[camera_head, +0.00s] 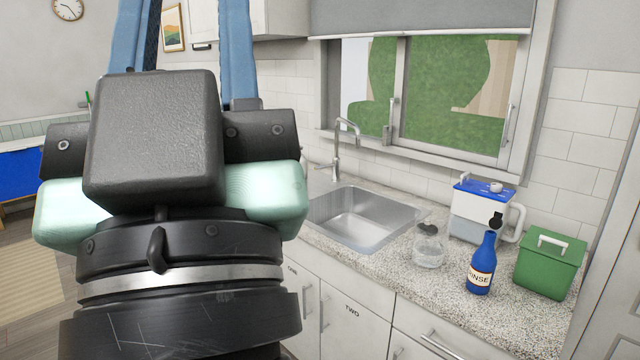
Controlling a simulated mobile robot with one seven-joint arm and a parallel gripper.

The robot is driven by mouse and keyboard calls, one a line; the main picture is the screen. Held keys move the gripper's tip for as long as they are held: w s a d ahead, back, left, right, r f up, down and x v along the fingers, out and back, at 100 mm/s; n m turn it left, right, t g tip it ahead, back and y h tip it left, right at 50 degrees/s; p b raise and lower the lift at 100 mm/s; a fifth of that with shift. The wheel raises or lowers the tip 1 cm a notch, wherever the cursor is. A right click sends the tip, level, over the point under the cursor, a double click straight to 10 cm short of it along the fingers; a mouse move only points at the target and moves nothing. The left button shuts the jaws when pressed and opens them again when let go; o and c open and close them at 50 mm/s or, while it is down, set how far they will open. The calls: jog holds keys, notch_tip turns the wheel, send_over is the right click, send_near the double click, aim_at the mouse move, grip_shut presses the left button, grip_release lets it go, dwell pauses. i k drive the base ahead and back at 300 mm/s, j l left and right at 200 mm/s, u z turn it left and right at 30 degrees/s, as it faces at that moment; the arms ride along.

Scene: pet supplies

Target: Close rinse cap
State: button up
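The rinse bottle (481,268) is blue, with a pale label reading "RINSE". It stands upright on the speckled counter (430,312) at the right. Its black cap (495,220) appears flipped up and tilted at the right of the bottle's neck; the hinge is too small to make out. My gripper (188,45) fills the left side, seen from behind, well apart from the bottle. Its two blue fingers are spread wide with nothing visible between them. Their tips are cut off by the top edge.
Behind the bottle stands a blue-and-white container with a handle (473,215). A clear jar (430,247) is left of the bottle, and a green box (550,262) is close on its right. The sink (362,218) and its tall faucet (337,150) lie further left, below the window.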

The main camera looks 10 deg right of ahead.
aim_at(495, 223)
jog(key=i+l+u, duration=0.15)
jog(key=l, duration=0.6)
jog(key=i+l+u, duration=0.1)
jog(key=l, duration=0.65)
jog(key=l+u, duration=0.15)
jog(key=l, duration=0.65)
jog(key=i+l, duration=0.1)
jog(key=l, duration=0.8)
jog(key=i+l, duration=0.1)
jog(key=l, duration=0.75)
